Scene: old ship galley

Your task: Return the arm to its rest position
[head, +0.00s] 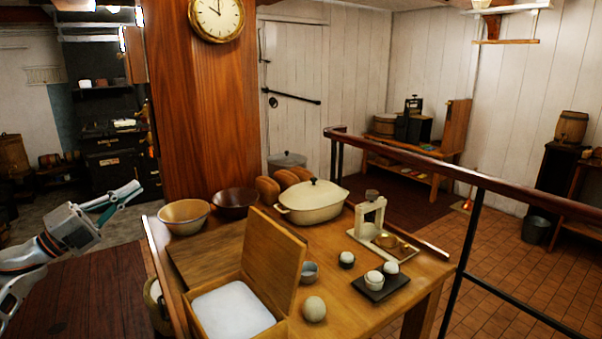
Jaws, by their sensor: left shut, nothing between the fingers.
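My left gripper (121,200) shows at the left of the head view, to the left of the wooden table (428,272) and apart from it. Its fingers are shut with nothing between them and point up and to the right. The arm comes in from the lower left edge. My right gripper is not in view.
The table bears an open wooden box (272,262) with white contents, two bowls (185,216), a lidded cream pot (312,201), a dark tray (381,285) and a pale ball (314,309). A wooden pillar (203,110) and a railing (480,181) stand close by.

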